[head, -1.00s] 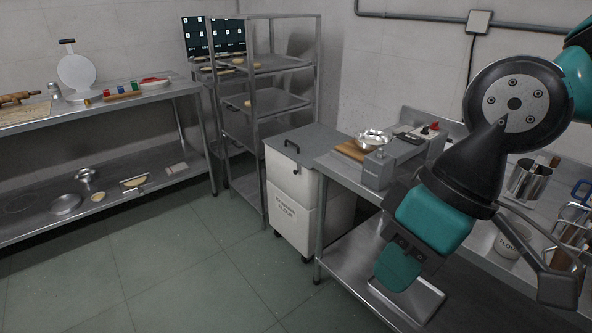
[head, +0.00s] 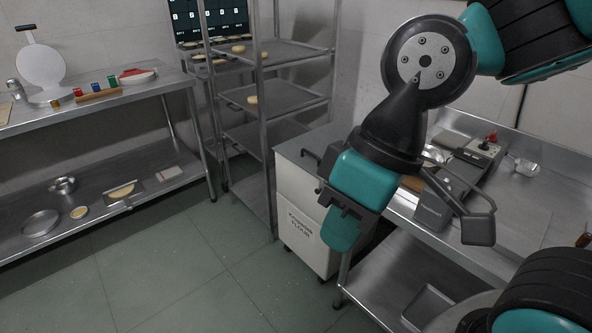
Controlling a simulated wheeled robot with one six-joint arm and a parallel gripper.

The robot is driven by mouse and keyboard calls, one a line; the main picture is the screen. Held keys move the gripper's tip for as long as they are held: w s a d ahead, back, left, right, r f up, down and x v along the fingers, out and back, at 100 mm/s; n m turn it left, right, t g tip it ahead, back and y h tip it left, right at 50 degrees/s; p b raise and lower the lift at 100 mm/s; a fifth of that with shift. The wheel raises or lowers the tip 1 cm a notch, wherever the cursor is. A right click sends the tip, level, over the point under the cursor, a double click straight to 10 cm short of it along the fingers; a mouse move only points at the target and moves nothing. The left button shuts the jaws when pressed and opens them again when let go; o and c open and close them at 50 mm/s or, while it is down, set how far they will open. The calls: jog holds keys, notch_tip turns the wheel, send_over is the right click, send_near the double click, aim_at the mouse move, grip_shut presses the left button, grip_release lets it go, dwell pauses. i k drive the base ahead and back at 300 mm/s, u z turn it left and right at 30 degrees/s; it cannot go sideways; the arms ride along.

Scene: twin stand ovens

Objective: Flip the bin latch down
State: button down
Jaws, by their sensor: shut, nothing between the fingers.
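The flour bin (head: 297,196) is a white bin with a grey lid (head: 300,146), standing on the floor at the left end of the right-hand bench. A dark handle (head: 311,155) shows at the lid's front edge. I cannot make out the latch clearly; my gripper covers the upper right of the bin's front. My gripper (head: 341,236), teal and black, points downward in front of the bin. Its teal fingers are closed with nothing between them. In this view it overlaps the bin's right side; I cannot tell whether it touches the bin.
A steel bench (head: 520,205) with a grey appliance (head: 437,206) lies to the right. Another bench (head: 105,110) runs along the left. The green tiled floor (head: 190,265) in front of the bin is clear.

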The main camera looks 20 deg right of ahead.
aim_at(317, 191)
jog(key=z, duration=0.2)
jog(key=i, duration=1.05)
jog(key=z, duration=0.25)
